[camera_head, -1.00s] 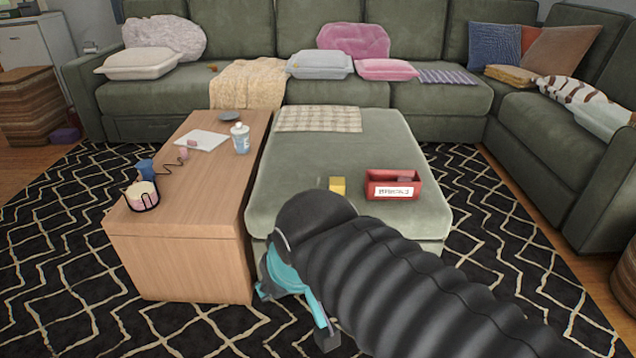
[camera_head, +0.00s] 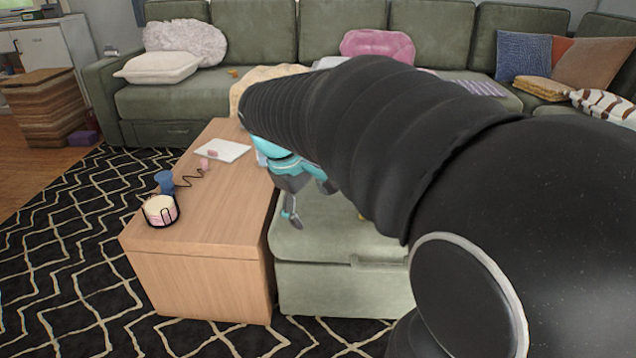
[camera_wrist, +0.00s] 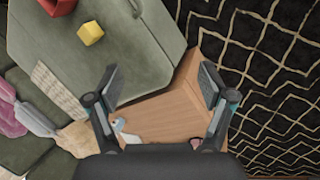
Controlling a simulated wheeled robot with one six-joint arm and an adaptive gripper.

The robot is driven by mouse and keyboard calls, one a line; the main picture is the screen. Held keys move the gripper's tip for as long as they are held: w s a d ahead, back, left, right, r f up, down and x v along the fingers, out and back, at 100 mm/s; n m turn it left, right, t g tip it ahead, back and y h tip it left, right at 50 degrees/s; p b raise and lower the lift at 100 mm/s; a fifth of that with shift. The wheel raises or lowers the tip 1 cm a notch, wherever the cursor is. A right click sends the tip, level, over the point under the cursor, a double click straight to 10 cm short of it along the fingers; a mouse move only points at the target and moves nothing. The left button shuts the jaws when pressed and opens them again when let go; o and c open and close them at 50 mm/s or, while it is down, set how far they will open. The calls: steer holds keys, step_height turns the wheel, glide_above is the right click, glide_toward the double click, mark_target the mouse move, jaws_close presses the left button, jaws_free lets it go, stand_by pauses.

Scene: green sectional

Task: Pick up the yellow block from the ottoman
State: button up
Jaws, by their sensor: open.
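The yellow block (camera_wrist: 90,32) sits on the green ottoman (camera_wrist: 140,58) in the wrist view, up and left of my fingers and apart from them. In the head view my arm hides nearly all of it, and only a sliver of yellow (camera_head: 361,216) shows at the arm's lower edge. The ottoman (camera_head: 330,245) is partly covered by my arm there. My gripper (camera_wrist: 160,74) is open and empty. In the head view my gripper (camera_head: 311,204) hangs over the ottoman's left side, left of the block.
A red bin (camera_wrist: 58,6) stands beside the block on the ottoman. The wooden table (camera_head: 195,220) adjoins the ottoman's left side and carries a candle holder (camera_head: 161,211), a blue cup (camera_head: 165,182) and a white sheet (camera_head: 222,151). A patterned rug (camera_head: 75,265) covers the floor.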

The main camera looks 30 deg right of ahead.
steer(key=w+d+f+n+g+h, duration=0.2)
steer(key=w+d+f, duration=0.3)
steer(key=w+d, duration=0.1)
steer(key=w+d+f+n+g+h, duration=0.2)
steer(key=w+d+f+g, duration=0.1)
steer(key=w+d+f, duration=0.3)
steer(key=w+d+f+n+g+h, duration=0.2)
steer(key=w+d+f, duration=0.3)
steer(key=w, duration=0.4)
steer(key=shift+w+d+f+n+g+h+p, duration=0.35)
steer(key=shift+d+g+h, duration=0.15)
steer(key=shift+d+h, duration=0.1)
steer(key=shift+d+f, duration=0.15)
steer(key=shift+f, duration=0.05)
steer(key=shift+s+d+f, duration=0.1)
steer(key=shift+d+f, duration=0.05)
steer(key=shift+d, duration=0.1)
steer(key=x, duration=0.8)
steer(key=shift+s+r+p+x, duration=0.1)
steer(key=shift+r+x, duration=0.05)
steer(key=shift+x, duration=0.7)
steer(key=shift+s+r+p+x, duration=0.15)
steer(key=shift+x, duration=0.75)
steer(key=shift+s+r+p+x, duration=0.1)
steer(key=shift+x, duration=0.75)
steer(key=c, duration=1.3)
